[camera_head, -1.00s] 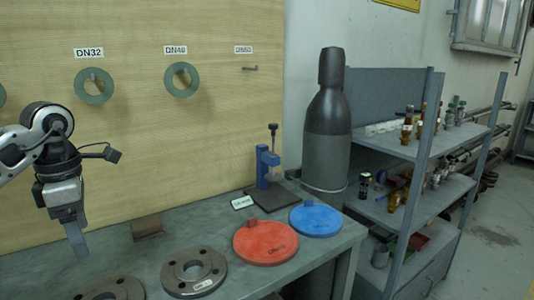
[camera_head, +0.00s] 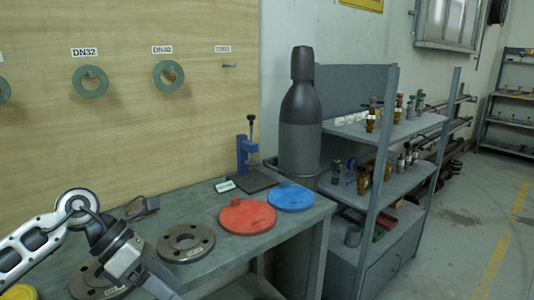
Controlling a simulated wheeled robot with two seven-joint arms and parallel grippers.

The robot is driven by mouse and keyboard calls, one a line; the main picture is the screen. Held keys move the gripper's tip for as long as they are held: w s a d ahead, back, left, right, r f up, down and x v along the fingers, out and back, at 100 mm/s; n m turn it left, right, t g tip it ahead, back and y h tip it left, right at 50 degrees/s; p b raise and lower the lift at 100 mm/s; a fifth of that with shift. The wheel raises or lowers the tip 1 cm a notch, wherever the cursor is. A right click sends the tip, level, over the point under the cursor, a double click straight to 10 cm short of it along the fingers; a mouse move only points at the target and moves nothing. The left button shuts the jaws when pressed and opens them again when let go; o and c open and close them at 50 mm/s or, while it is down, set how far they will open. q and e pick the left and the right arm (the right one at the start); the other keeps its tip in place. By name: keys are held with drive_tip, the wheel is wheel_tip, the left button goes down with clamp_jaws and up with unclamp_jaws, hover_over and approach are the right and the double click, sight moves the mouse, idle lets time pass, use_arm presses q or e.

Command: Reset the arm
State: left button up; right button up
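My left arm comes in at the lower left, low in front of the bench. My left gripper (camera_head: 160,284) points down and to the right near the bottom edge. Its fingertips run near or past the frame edge, so I cannot tell whether it is open or shut. It covers part of a grey flange (camera_head: 90,281) on the bench. My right gripper is not in view.
The grey workbench (camera_head: 285,226) holds another flange (camera_head: 186,242), a red disc (camera_head: 247,217), a blue disc (camera_head: 291,197) and a blue stand (camera_head: 246,158). Green rings (camera_head: 90,82) hang on the wooden board. A dark cylinder (camera_head: 301,125) and shelf (camera_head: 400,130) stand right.

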use_arm(q)
drive_tip(key=s+d+r+n+t+h, duration=0.2)
drive_tip(key=s+d+n+t+h, duration=0.15)
drive_tip(key=d+n+h, duration=0.7)
drive_tip(key=a+f+n+t+y, duration=0.3)
drive_tip(key=f+n+t+y, duration=0.35)
drive_tip(key=n, duration=0.65)
drive_tip(key=a+f+n+t+y, duration=0.2)
drive_tip(key=f+n+t+y, duration=0.45)
drive_tip(key=n, duration=0.65)
drive_tip(key=s+a+f+n+g+y, duration=0.2)
drive_tip(key=s+f+n+g, duration=0.3)
drive_tip(key=s+f+n, duration=0.3)
drive_tip(key=s+f+y, duration=0.1)
drive_tip(key=s+f, duration=0.2)
drive_tip(key=shift+a+f, duration=0.2)
drive_tip(key=shift+f, duration=0.2)
